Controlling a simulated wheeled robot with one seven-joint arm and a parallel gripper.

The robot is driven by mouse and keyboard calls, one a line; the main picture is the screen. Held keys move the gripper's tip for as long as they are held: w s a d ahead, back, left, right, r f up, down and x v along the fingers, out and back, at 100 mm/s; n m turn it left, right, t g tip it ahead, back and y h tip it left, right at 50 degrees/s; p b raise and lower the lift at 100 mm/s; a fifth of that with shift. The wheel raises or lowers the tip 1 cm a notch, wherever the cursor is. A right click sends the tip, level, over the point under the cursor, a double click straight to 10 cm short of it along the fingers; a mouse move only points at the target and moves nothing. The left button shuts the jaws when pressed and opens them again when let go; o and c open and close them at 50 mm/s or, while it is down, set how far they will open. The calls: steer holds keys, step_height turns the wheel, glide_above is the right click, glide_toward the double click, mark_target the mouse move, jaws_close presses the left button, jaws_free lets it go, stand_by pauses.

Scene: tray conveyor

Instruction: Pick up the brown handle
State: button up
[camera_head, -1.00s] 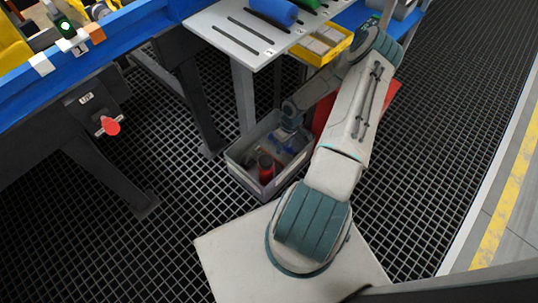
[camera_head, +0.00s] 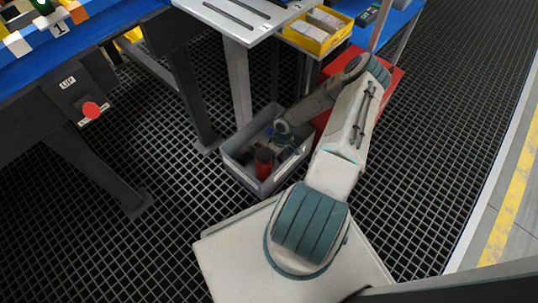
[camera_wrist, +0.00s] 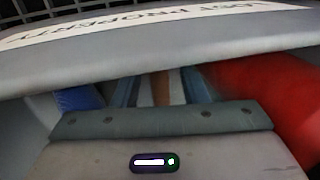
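The brown handle (camera_wrist: 160,88) shows as a narrow brown strip in the middle of the wrist view, between my fingers. Most of it is hidden by the bin wall and my gripper's body. My gripper (camera_wrist: 159,94) reaches down into the grey bin (camera_head: 236,170), with its fingers apart on either side of the brown strip. A gap seems to show on each side of the strip. In the head view my gripper (camera_head: 283,140) is inside the bin, its fingertips hidden. The handle cannot be made out there.
A red cylinder (camera_head: 264,165) stands in the bin, close on the right in the wrist view (camera_wrist: 275,95). A blue object (camera_wrist: 78,98) is on the left. The bin's wall, labelled "LOST PROPERTY", is close ahead. A table leg (camera_head: 238,85) and yellow tray (camera_head: 318,40) are nearby.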

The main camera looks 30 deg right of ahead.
jaws_close()
steer(key=shift+r, duration=0.15)
